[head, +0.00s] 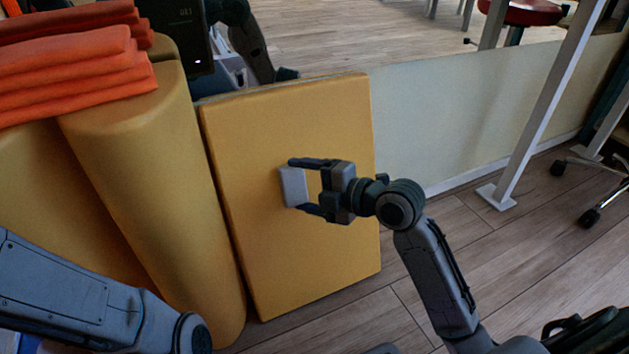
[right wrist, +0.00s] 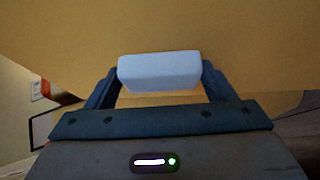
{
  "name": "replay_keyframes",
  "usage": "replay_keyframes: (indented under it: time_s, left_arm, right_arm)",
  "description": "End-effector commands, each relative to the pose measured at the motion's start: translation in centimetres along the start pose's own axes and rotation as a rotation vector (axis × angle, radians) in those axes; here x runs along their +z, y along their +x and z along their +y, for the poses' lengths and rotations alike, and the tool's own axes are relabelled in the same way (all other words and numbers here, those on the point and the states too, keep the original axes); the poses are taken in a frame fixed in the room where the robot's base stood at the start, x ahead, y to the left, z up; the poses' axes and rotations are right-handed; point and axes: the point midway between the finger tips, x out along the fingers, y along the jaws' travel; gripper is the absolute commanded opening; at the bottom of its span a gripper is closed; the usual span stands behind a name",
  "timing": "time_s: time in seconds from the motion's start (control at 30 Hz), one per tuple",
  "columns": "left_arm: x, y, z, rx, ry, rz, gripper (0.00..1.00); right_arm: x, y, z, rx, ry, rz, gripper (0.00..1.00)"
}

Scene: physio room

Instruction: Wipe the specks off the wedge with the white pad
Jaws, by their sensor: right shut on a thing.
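The wedge (head: 270,125) is a yellow padded block standing upright on the floor, its broad face toward me. It also fills much of the right wrist view (right wrist: 160,25). I cannot make out any specks on its face. My right gripper (head: 297,185) is shut on the white pad (head: 292,187), in front of the middle of the wedge. In the right wrist view the pad (right wrist: 160,70) sits between both fingertips, close to the yellow face; whether it touches is unclear. My left arm shows at the lower left of the head view, but its gripper is out of frame.
Yellow bolsters (head: 135,150) stand left of the wedge, with folded orange towels (head: 75,70) on top. A mirror (head: 400,60) behind reflects the room and part of me. A white metal post (head: 540,110) stands at right. The wooden floor (head: 480,255) is open right of the wedge.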

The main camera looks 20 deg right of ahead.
Motion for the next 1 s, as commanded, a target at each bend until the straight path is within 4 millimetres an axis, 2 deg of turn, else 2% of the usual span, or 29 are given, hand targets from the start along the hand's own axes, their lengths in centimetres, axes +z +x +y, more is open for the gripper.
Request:
replay_keyframes:
  time_s: [0.6, 0.87, 1.0]
  left_arm:
    - [0.3, 0.6, 0.2, 0.000, 0.000, 0.000, 0.36]
    - [0.3, 0.6, 0.2, 0.000, 0.000, 0.000, 0.36]
    - [0.5, 0.9, 0.3, 0.000, 0.000, 0.000, 0.36]
  right_arm:
    - [-2.9, 2.1, 0.0, 0.000, 0.001, -0.001, 0.58]
    - [-2.9, 2.2, -0.1, -0.001, 0.000, -0.002, 0.59]
    - [-3.3, 1.5, 0.0, -0.002, 0.000, -0.002, 0.58]
